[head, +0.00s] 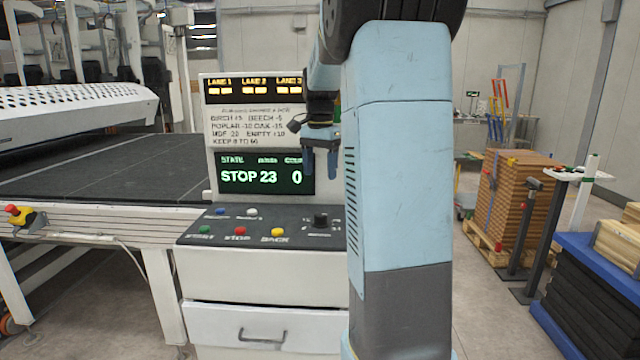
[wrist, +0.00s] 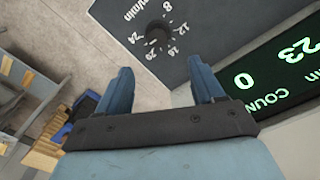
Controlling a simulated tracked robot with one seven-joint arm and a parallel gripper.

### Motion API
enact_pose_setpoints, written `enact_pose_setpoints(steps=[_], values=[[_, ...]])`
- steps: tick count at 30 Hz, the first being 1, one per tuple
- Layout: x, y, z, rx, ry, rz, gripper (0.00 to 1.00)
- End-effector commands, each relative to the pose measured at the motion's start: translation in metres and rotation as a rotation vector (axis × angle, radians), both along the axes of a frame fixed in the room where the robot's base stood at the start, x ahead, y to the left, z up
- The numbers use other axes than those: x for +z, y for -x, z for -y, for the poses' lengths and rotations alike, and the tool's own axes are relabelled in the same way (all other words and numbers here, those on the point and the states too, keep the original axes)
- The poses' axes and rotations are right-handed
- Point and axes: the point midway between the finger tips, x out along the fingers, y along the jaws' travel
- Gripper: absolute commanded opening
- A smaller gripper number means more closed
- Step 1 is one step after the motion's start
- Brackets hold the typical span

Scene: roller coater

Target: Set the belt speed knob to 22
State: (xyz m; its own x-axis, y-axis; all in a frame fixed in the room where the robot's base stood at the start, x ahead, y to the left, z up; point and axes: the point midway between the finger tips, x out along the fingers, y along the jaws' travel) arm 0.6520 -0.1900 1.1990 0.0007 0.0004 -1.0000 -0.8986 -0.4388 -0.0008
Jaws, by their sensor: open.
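The belt speed knob (head: 320,220) is a black knob at the right of the console's sloping panel. In the wrist view the knob (wrist: 158,34) has numbers such as 8, 12, 16 and 24 around it. Its pointer is not clear to me. The green display (head: 265,174) reads STOP, 23 and 0; the 23 and 0 also show on the display in the wrist view (wrist: 285,70). My gripper (head: 320,170) is open and empty above the knob, fingers pointing down. In the wrist view the knob lies beyond the gap between the fingertips (wrist: 161,68), apart from them.
White, blue, green, red and yellow buttons (head: 236,231) sit left of the knob. The upright display housing (head: 255,125) stands behind the panel. A dark conveyor belt (head: 90,165) is at the left. Stacked boards (head: 515,200) stand at the right.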

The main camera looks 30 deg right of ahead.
Motion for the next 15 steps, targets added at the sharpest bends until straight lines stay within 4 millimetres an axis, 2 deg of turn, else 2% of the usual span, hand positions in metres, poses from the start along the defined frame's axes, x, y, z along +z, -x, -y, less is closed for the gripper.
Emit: enact_pose_setpoints(steps=[5,15], values=[[0.0089,0.0002,-0.0001,0.0,0.0,-0.001,0.68],[0.01,0.0008,-0.0007,0.002,0.0,0.001,0.68]])
